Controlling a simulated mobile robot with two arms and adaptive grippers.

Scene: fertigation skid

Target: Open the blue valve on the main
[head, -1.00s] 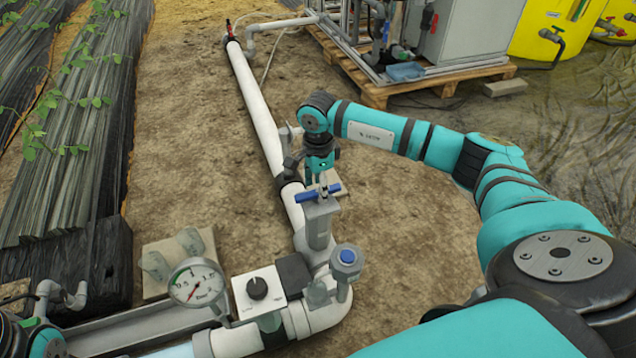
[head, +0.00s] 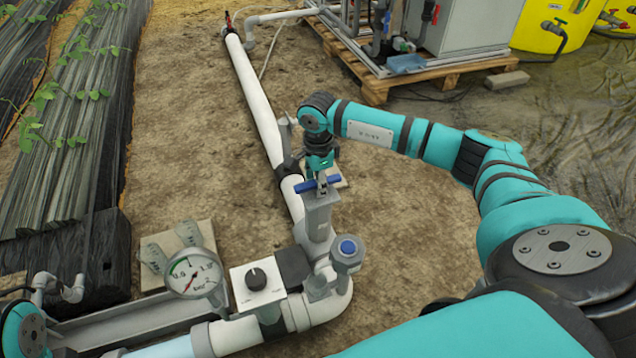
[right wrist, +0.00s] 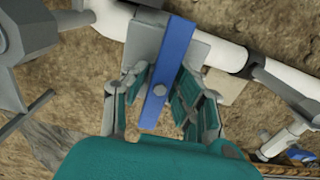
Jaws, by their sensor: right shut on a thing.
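The blue valve handle (head: 302,188) is a flat bar on top of a grey valve body (head: 318,218) on the white main pipe (head: 252,90). The bar lies crosswise to the pipe. My right gripper (head: 322,185) comes down on the handle from above and is shut on it. In the right wrist view the blue bar (right wrist: 172,65) runs between the two teal-padded fingers (right wrist: 160,95), one on each side. The fingertips partly hide the handle's middle in the head view. My left gripper is not in view.
A pressure gauge (head: 192,273), a black knob on a white box (head: 257,282) and a blue-capped grey fitting (head: 348,252) stand close by on the near pipe. A wooden pallet (head: 375,88) carries equipment at the back. Bare soil lies on both sides of the pipe.

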